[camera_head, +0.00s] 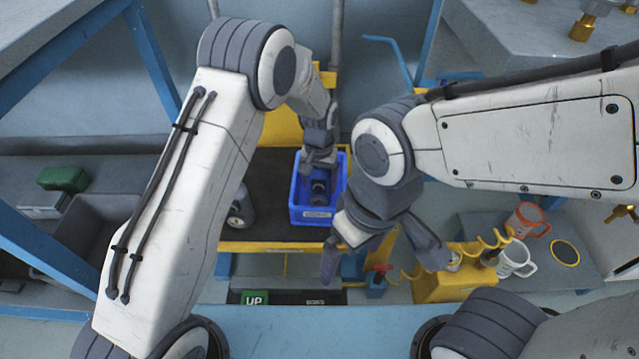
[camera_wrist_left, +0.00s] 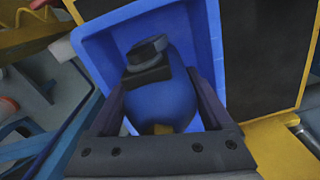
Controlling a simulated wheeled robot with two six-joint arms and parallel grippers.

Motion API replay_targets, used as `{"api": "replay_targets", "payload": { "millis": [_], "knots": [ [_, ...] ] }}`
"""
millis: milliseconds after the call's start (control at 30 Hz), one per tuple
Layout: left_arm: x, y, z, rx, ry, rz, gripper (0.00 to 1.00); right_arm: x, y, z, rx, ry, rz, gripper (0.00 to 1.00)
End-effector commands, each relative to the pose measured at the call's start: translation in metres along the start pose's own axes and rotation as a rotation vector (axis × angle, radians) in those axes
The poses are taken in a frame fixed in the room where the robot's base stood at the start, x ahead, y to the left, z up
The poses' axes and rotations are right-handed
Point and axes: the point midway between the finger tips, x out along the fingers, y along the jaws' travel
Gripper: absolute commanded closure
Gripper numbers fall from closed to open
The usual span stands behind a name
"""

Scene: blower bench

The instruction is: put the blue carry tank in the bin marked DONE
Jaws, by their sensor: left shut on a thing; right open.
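The blue carry tank (camera_wrist_left: 160,104), with a dark cap and neck, is between the fingers of my left gripper (camera_wrist_left: 152,112) in the left wrist view. My left gripper also shows in the head view (camera_head: 319,168), shut on the tank, over the blue bin (camera_head: 298,194). The bin's wall (camera_wrist_left: 212,30) surrounds the tank in the wrist view; I cannot tell whether the tank touches its floor. The bin's front label is too small to read. My right gripper (camera_head: 382,258) is open and empty, in front of and right of the bin.
The bin stands on a dark-topped yellow bench (camera_head: 268,180). At right are a yellow block (camera_head: 455,283) with a coiled hose, a white mug (camera_head: 514,258) and an orange mug (camera_head: 527,221). A green box (camera_head: 63,179) is far left.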

Motion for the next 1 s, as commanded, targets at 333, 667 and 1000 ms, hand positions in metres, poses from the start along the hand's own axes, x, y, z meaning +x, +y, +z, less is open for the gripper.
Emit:
{"api": "replay_targets", "payload": {
  "millis": [333, 667, 1000],
  "knots": [
    [0.002, 0.0, 0.0, 0.0, 0.0, 0.0, 0.0, -0.001, 0.0, 0.0, 0.0, 0.0, 0.0, 0.0],
    [-0.015, 0.0, 0.0, 0.0, 0.002, 0.0, 0.0, -0.01, -0.001, -0.001, 0.0, 0.0, 0.0, 0.0],
    [-0.088, 0.0, 0.0, 0.0, 0.002, 0.0, 0.0, -0.051, -0.004, -0.003, 0.0, 0.0, 0.0, 0.0]
  ]
}}
